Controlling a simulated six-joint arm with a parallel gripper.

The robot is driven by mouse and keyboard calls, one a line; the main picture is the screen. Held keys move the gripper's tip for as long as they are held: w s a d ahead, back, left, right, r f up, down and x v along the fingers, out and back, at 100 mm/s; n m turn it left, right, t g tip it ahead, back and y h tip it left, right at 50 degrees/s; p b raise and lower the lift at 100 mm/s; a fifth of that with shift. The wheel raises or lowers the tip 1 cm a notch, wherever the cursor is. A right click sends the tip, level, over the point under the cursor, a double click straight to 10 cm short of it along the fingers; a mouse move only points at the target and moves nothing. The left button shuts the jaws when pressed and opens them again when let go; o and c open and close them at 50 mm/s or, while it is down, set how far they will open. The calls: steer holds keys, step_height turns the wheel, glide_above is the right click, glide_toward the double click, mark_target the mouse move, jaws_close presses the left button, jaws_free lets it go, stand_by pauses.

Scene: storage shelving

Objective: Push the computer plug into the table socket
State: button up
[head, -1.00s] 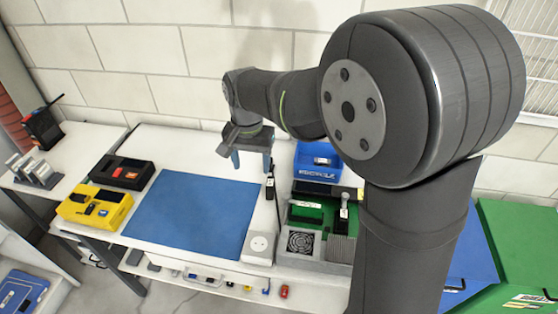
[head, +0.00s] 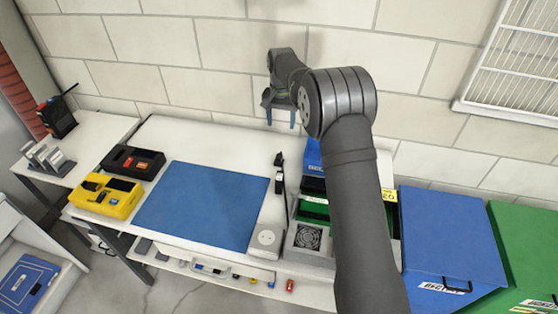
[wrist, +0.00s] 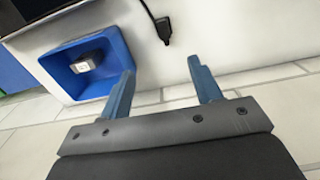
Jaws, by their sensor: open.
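A black plug (head: 279,184) lies on the white table, right of the blue mat. In the wrist view a black plug (wrist: 163,28) with its cord lies on the white surface beyond my fingertips. The table socket (head: 266,238) is a white box with a round outlet at the table's front, beside the mat's right corner. My gripper (head: 281,118) is open and empty, raised above the back of the table near the wall. Its two blue fingers also show in the wrist view (wrist: 160,68), apart from the plug.
A blue bin (wrist: 115,45) holding a dark item is beside the left finger. A yellow case (head: 105,196) and a black case (head: 132,161) stand left of the blue mat (head: 200,205). A grey fan unit (head: 309,239) stands right of the socket. Large blue (head: 450,240) and green boxes stand farther right.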

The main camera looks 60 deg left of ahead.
steer(key=shift+w, duration=0.1)
glide_toward(279, 156)
steer(key=f, duration=0.5)
steer(key=shift+w+d+f, duration=0.15)
steer(key=shift+w, duration=0.1)
stand_by(0.3)
steer(key=f, duration=0.5)
steer(key=shift+s+a+f, duration=0.1)
steer(key=shift+s+a, duration=0.1)
steer(key=shift+a, duration=0.05)
steer(key=c, duration=1)
